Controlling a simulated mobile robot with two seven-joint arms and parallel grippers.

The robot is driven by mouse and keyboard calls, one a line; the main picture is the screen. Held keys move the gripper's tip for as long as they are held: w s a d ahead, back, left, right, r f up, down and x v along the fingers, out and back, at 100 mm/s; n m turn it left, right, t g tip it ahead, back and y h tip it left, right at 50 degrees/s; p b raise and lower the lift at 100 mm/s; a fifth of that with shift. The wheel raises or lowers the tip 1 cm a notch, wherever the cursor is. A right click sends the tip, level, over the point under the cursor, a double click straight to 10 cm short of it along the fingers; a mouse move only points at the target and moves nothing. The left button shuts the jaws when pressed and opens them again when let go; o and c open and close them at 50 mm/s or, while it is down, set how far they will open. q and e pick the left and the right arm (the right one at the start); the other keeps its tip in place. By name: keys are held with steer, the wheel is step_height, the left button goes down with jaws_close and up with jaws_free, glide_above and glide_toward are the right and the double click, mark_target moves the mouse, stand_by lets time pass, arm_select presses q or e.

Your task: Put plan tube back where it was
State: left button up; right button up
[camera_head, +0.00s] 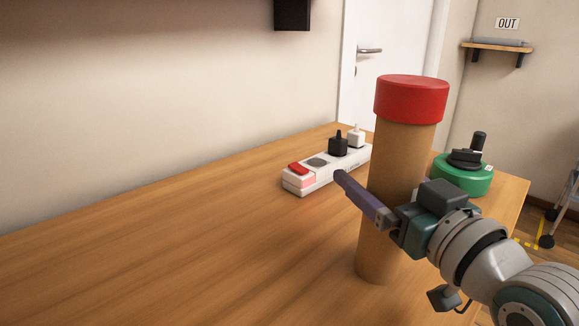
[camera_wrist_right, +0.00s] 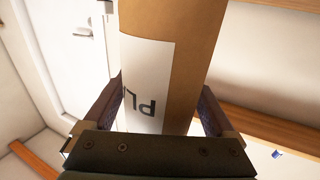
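The plan tube (camera_head: 392,240) is a tall brown cardboard cylinder with a red cap. In the head view it is upright at the right part of the wooden table; I cannot tell whether its base touches the top. My right gripper (camera_head: 362,180) is at its middle, one finger across its near side, the other hidden behind it. In the right wrist view the tube (camera_wrist_right: 190,60) with its white lettered label lies between both fingers of the gripper (camera_wrist_right: 160,105), which look closed on it. My left gripper is not in view.
A white power strip (camera_head: 325,172) with a red switch and plugs lies behind the tube on the table (camera_head: 180,260). A green round object with a black handle (camera_head: 463,178) is at the right. A small shelf (camera_head: 497,46) hangs below an "OUT" sign. The table's left part is clear.

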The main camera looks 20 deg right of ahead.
steer(key=shift+o, duration=0.5)
